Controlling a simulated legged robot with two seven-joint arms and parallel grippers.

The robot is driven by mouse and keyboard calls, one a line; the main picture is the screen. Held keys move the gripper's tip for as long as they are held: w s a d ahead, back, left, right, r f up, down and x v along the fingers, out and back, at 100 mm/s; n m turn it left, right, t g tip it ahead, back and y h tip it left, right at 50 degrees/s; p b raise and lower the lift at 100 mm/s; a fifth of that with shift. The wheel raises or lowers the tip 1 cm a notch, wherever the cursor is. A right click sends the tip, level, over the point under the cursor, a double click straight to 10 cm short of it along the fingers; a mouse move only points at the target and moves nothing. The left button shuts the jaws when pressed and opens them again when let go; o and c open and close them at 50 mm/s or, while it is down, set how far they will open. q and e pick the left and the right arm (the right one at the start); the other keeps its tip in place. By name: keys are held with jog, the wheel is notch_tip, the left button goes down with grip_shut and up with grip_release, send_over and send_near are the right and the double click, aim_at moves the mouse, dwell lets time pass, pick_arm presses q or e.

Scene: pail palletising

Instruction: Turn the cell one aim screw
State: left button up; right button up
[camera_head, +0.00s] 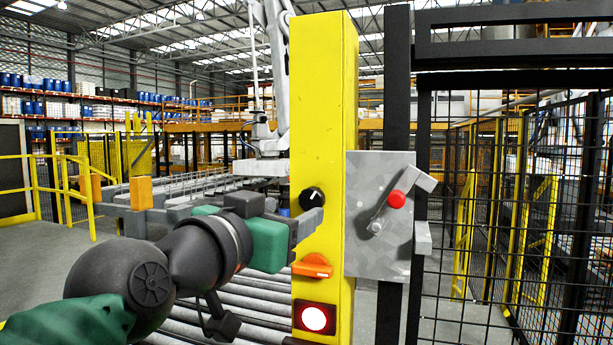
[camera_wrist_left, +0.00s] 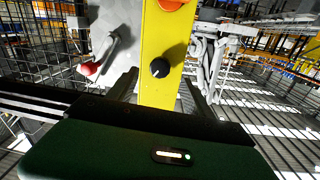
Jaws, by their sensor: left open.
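A round black knob (camera_head: 312,198) with a white pointer mark sits on the face of a yellow post (camera_head: 322,90). It is the only screw-like dial I see; no label shows that it is the aim screw. My left gripper (camera_head: 308,222) reaches in from the left, in front of the post and close by the knob. In the left wrist view the knob (camera_wrist_left: 160,68) lies between the two open fingers (camera_wrist_left: 160,90), ahead of them, with gaps on both sides. The jaws hold nothing. My right gripper is not in view.
Below the knob are an orange handle (camera_head: 312,266) and a lit red-rimmed button (camera_head: 314,318). Right of the post, a grey plate (camera_head: 364,240) carries a lever with a red knob (camera_head: 397,200). Black mesh fence (camera_head: 480,250) stands at right. Rollers (camera_head: 250,305) run behind the post.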

aim_at(309, 204)
pick_arm(q)
jog(key=p+x, duration=0.1)
jog(key=x, duration=0.3)
jog(key=p+x, duration=0.1)
jog(key=x, duration=0.1)
jog(key=shift+w+a+p, duration=0.2)
jog(key=shift+w+p, duration=0.1)
jog(key=shift+w, duration=0.1)
jog(key=shift+w+d, duration=0.15)
jog(key=shift+w, duration=0.05)
jog(key=shift+s+d, duration=0.15)
jog(key=shift+d, duration=0.25)
jog(key=shift+c, duration=0.2)
jog(key=c, duration=0.5)
jog(key=shift+a+f, duration=0.1)
jog(key=shift+a, duration=0.15)
jog(key=c, duration=0.5)
jog(key=shift+c, duration=1.1)
jog(key=shift+d, duration=0.1)
grip_shut()
